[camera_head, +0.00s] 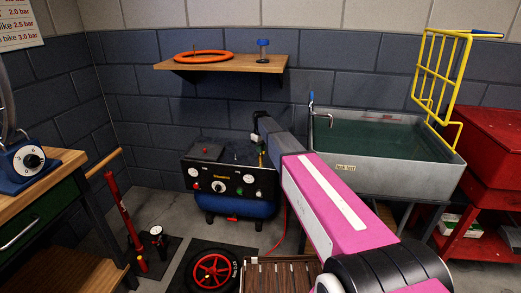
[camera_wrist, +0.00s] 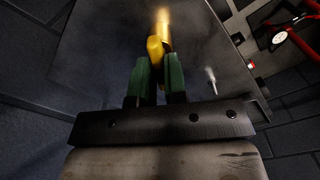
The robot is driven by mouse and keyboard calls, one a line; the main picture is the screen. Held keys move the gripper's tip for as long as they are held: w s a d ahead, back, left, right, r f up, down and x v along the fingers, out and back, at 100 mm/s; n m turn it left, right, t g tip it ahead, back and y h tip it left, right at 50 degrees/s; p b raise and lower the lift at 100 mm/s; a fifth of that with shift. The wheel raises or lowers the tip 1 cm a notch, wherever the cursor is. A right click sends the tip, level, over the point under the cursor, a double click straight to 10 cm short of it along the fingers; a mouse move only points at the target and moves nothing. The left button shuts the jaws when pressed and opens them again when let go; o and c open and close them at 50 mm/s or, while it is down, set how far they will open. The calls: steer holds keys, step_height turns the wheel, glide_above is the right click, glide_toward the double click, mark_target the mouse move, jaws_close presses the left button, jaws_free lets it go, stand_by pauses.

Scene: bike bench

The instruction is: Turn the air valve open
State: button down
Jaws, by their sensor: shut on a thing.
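The air valve shows in the wrist view as a yellow lever (camera_wrist: 155,48) next to a bright brass fitting (camera_wrist: 164,20). My gripper (camera_wrist: 156,68) has green fingers, closed on the yellow lever from both sides. The lower part of the lever is hidden between the fingers. In the head view the compressor (camera_head: 235,208) stands on the floor by the back wall, with a dark gauge panel and a blue tank. A small brass-yellow part of the valve (camera_head: 262,159) shows at its right end, beside my pink arm. My fingers are not clear in that view.
A grey sink (camera_head: 392,179) with a yellow rack (camera_head: 440,80) stands right of my arm. A wooden shelf (camera_head: 225,65) hangs above the compressor. A workbench (camera_head: 50,160) is at left. A red floor pump (camera_head: 122,208) and a wheel (camera_head: 212,272) are on the floor.

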steer(key=n, duration=0.5)
steer(key=shift+s+d+n, duration=0.1)
steer(key=shift+d+n, duration=0.1)
steer(key=shift+n, duration=0.2)
stand_by(0.4)
steer(key=c, duration=1.2)
jaws_free()
steer(key=shift+a, duration=0.1)
steer(key=shift+o, duration=0.2)
steer(key=shift+r, duration=0.1)
step_height(320, 180, up, 11)
